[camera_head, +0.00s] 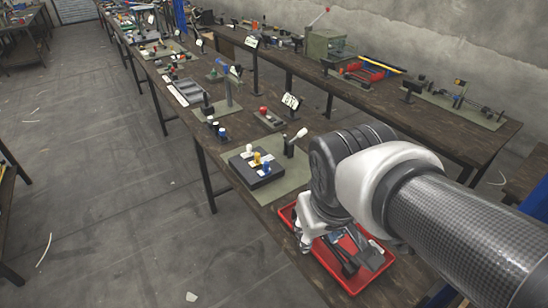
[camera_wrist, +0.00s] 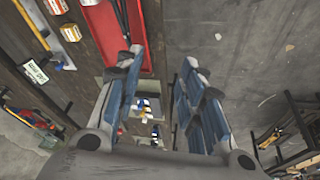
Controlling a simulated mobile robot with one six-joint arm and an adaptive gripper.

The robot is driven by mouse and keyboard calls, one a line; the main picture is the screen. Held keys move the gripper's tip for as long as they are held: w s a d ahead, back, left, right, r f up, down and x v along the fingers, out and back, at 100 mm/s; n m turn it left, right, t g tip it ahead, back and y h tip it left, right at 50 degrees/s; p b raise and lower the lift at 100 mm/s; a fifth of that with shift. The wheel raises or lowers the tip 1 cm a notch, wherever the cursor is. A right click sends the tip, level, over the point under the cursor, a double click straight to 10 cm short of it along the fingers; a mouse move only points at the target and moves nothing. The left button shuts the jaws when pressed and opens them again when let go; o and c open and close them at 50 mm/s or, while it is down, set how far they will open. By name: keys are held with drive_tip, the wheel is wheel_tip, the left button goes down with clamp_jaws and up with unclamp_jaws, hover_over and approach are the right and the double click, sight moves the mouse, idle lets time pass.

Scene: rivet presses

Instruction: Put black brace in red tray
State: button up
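The red tray (camera_head: 343,280) sits at the near end of the wooden bench, partly hidden behind my arm. A black part (camera_head: 348,264), which may be the black brace, lies in it. In the wrist view the tray (camera_wrist: 104,36) is at the top, with long dark parts (camera_wrist: 122,14) inside; I cannot tell their exact shape. My gripper (camera_head: 304,243) is over the tray's left edge. In the wrist view its two blue-grey fingers are apart with nothing between them, so my gripper (camera_wrist: 161,66) is open and empty.
A dark block with white, yellow and blue knobs (camera_head: 257,165) stands on a grey mat behind the tray. A lever fixture with a red knob (camera_head: 267,117) and small dark posts (camera_head: 216,128) are farther back. A second bench (camera_head: 440,130) runs along the wall.

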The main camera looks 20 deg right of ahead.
drive_tip(key=s+a+t+y, duration=0.1)
drive_tip(key=s+a, duration=0.1)
drive_tip(key=s, duration=0.4)
drive_tip(key=shift+s+a+r+m, duration=0.25)
drive_tip(key=shift+a+r+m, duration=0.05)
drive_tip(key=shift+r, duration=0.05)
idle(0.8)
